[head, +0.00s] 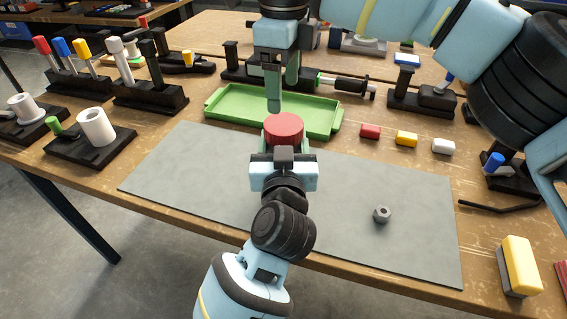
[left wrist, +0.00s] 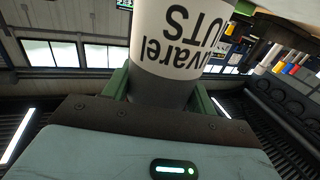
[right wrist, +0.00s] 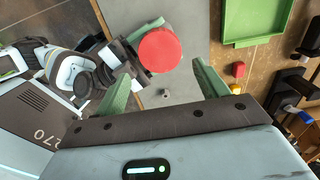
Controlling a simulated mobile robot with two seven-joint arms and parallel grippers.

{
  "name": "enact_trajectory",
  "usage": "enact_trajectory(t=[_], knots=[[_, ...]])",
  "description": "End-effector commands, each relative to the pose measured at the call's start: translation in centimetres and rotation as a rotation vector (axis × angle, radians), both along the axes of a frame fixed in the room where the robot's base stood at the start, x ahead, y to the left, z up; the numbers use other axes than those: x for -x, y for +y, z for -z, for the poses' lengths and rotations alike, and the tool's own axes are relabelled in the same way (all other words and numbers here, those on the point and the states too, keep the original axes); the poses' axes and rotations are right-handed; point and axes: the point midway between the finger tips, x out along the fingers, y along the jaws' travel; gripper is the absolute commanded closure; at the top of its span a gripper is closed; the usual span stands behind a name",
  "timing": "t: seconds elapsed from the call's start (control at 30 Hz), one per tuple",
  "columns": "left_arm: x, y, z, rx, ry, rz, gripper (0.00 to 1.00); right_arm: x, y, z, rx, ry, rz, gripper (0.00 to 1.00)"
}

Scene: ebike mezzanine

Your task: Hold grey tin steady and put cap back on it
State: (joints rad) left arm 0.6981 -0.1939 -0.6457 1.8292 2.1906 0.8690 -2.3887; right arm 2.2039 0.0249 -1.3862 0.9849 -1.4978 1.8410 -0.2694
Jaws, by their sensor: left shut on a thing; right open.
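The grey tin (left wrist: 180,40) has a white label with dark letters and stands between the green fingers of my left gripper (left wrist: 160,92), which is shut on it. In the head view my left gripper (head: 283,160) holds it above the grey mat. The red cap (head: 283,128) appears to sit on top of the tin, hiding most of it; whether it is fully seated I cannot tell. The cap also shows in the right wrist view (right wrist: 159,50). My right gripper (head: 274,103) is open and empty just above and behind the cap, fingers pointing down.
The grey mat (head: 190,175) is mostly clear, with a hex nut (head: 382,214) on its right part. A green tray (head: 235,105) lies behind. Red (head: 370,131), yellow (head: 406,138) and white (head: 443,146) blocks lie to the right. Tool stands line the left and back.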

Motion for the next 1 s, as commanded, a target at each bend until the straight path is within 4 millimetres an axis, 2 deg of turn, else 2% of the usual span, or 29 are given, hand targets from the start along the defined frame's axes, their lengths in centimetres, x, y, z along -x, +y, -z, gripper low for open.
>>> enact_trajectory(t=[0.23,0.7,1.0], knots=[[0.0,0.0,0.1,-0.001,0.002,0.0,1.0,0.0,0.0,1.1,0.002,0.002,0.001,0.27],[0.0,0.0,0.1,-0.001,0.002,0.0,1.0,0.0,0.0,7.2,0.001,0.003,0.002,0.27],[0.0,0.0,0.1,-0.001,0.002,0.0,1.0,0.0,0.0,8.1,0.0,0.0,0.003,0.27]])
